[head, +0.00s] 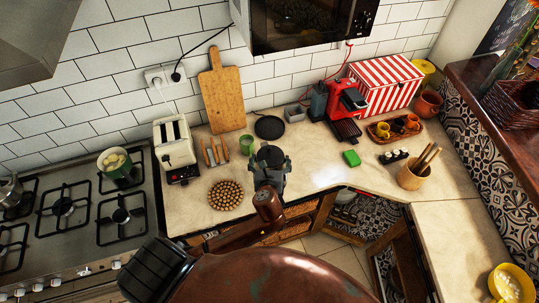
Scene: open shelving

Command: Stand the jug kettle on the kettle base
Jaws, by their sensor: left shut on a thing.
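The jug kettle (270,155) shows as a dark, rounded top at the front part of the counter, with most of its body hidden by my gripper. My left gripper (271,166) is shut on the jug kettle, with its grey fingers on either side of it. The kettle base (269,127) is a flat black disc on the counter near the tiled wall, behind the kettle and apart from it; nothing stands on it. From this steep angle I cannot tell how high the kettle is above the counter. My right gripper is not in view.
A green cup (246,145) stands just left of the kettle, and a round woven trivet (226,194) lies further left. A cream toaster (175,148) and a cutting board (221,90) are behind. A red coffee machine (345,99) stands right.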

